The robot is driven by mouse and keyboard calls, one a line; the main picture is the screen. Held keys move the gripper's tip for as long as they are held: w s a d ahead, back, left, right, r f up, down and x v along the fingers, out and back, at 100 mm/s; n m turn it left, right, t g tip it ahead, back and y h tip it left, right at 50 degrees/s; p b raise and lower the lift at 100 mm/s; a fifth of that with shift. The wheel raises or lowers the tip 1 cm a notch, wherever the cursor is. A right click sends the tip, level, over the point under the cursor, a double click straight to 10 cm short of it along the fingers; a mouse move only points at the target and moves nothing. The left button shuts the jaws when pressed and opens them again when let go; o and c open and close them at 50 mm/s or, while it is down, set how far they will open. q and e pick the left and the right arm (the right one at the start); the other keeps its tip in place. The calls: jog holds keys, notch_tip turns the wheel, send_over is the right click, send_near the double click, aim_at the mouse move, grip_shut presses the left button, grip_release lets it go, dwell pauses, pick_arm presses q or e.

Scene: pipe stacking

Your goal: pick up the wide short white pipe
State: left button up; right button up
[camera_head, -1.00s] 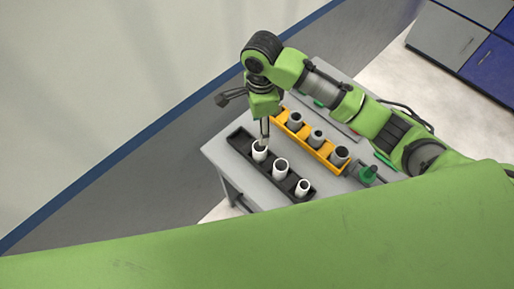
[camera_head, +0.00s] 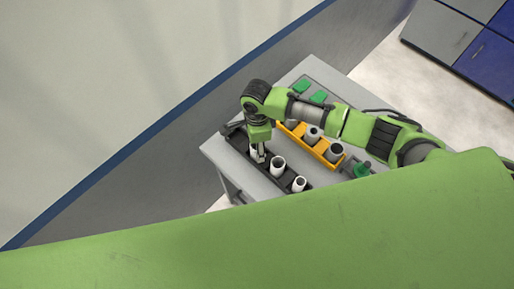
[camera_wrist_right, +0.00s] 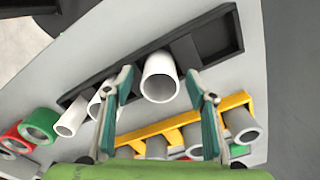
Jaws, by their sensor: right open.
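A wide white pipe (camera_wrist_right: 160,62) stands in the black tray (camera_wrist_right: 187,48). In the right wrist view it lies between the two fingers of my right gripper (camera_wrist_right: 159,82), which is open, with a gap on each side. In the head view my right gripper (camera_head: 260,157) is at the left end of the black tray (camera_head: 236,137) and largely hides this pipe (camera_head: 253,150). Two other white pipes stand in the same tray, one in the middle (camera_head: 278,164) and one at the right end (camera_head: 298,184). My left gripper is not in view.
An orange tray (camera_wrist_right: 178,123) with several grey pipes stands parallel to the black tray. Green and red parts (camera_wrist_right: 41,124) lie at the left in the wrist view. The grey table (camera_head: 222,158) ends close beside the black tray.

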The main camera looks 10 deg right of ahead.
jog(key=c, duration=1.1)
jog(key=shift+c, duration=0.2)
jog(key=shift+r, duration=0.1)
